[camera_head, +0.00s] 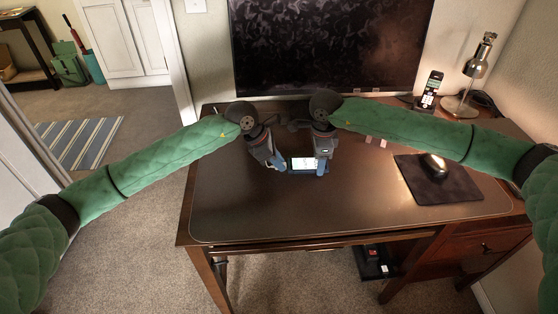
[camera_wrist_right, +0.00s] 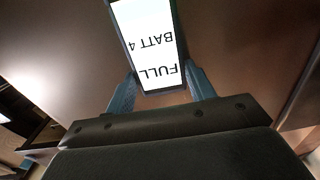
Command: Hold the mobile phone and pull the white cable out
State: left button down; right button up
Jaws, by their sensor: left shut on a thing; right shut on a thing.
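The mobile phone (camera_head: 304,162) is dark-edged with a bright white screen. It is at the middle of the desk blotter, between my two grippers. In the right wrist view the phone (camera_wrist_right: 150,40) shows upside-down text reading "BATT 4" and "FULL". My right gripper (camera_head: 321,168) is shut on the phone's near end, with one blue finger on each side in the wrist view (camera_wrist_right: 160,82). My left gripper (camera_head: 282,168) is shut at the phone's left end, apparently on the white cable. The cable cannot be made out in either view; the phone's far end is cut off in the wrist view.
The brown blotter (camera_head: 250,215) is mostly clear. A mouse (camera_head: 433,164) lies on a dark pad (camera_head: 410,180) to the right. A cordless phone (camera_head: 429,90) and a lamp (camera_head: 475,68) stand at the back right. A large dark screen (camera_head: 330,45) stands behind my grippers.

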aim_at(265, 168)
pick_arm(q)
jog(key=shift+a, duration=3)
jog(key=shift+r, duration=0.15)
jog(key=shift+r, duration=1.9)
jog(key=shift+r, duration=0.1)
jog(key=shift+r, duration=1.9)
pick_arm(e)
jog(key=o, duration=1.2)
jog(key=shift+c, duration=0.2)
jog(key=shift+r, duration=0.1)
notch_tip(265, 168, up, 12)
